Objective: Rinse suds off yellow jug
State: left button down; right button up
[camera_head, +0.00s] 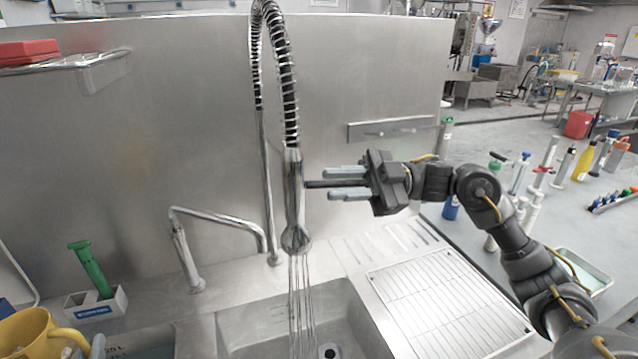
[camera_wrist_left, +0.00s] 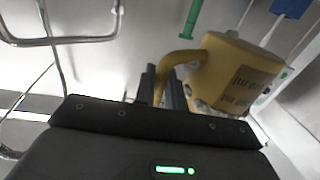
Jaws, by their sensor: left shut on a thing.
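The yellow jug (camera_head: 30,334) is at the lower left edge of the head view, partly cut off. It also shows in the left wrist view (camera_wrist_left: 232,72), tilted, with a printed label and pale patches on its lower side. My left gripper (camera_wrist_left: 165,88) is shut on the jug's handle; a grey fingertip (camera_head: 97,347) shows beside the handle in the head view. Water streams from the spray head (camera_head: 296,238) down into the sink (camera_head: 265,322). My right gripper (camera_head: 345,184) has its fingers above and below the sprayer's dark lever; whether they press on it is unclear.
A green-handled brush (camera_head: 92,270) stands in a white holder (camera_head: 97,303) near the jug. A low bent tap (camera_head: 188,258) rises behind the sink. A ribbed drainboard (camera_head: 450,312) lies to the right. Bottles and tubes crowd the right-hand table (camera_head: 560,225).

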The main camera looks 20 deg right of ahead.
jog(key=shift+o, duration=0.5)
